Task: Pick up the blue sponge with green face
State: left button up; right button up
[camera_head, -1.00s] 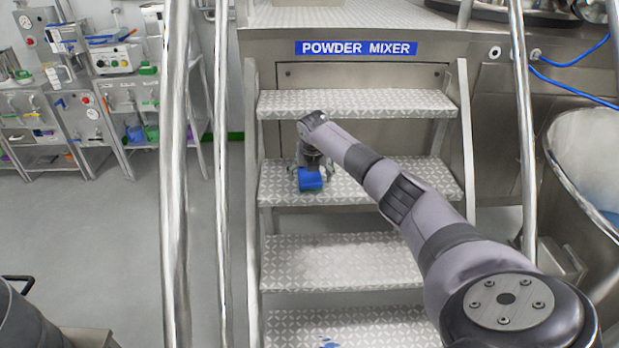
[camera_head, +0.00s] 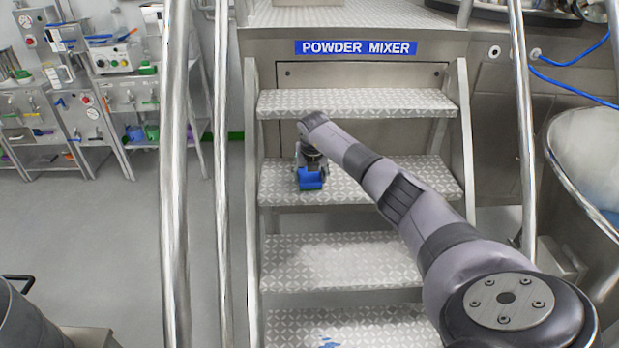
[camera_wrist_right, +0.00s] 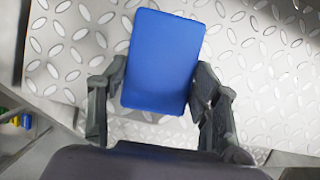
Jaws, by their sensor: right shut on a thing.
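The blue sponge (camera_head: 311,181) is on the second step from the top of the powder mixer stairs, near the left side. It also shows in the right wrist view (camera_wrist_right: 163,62) as a plain blue block. My right gripper (camera_head: 311,171) is over the sponge from above. In the right wrist view its two fingers (camera_wrist_right: 158,97) are on either side of the sponge and shut on it. Whether the sponge is clear of the step is hard to tell. My left gripper is not in view.
Metal handrails (camera_head: 172,200) flank the stairs left and right. A patterned step (camera_head: 340,262) below is clear. A large steel vessel (camera_head: 585,190) stands at the right. Shelves with tools and bottles (camera_head: 100,100) stand at the back left, with open floor before them.

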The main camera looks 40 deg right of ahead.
aim_at(310, 176)
jog(key=shift+r, duration=0.1)
notch_tip(310, 176, up, 20)
jog(key=b, duration=0.1)
dwell(0.4)
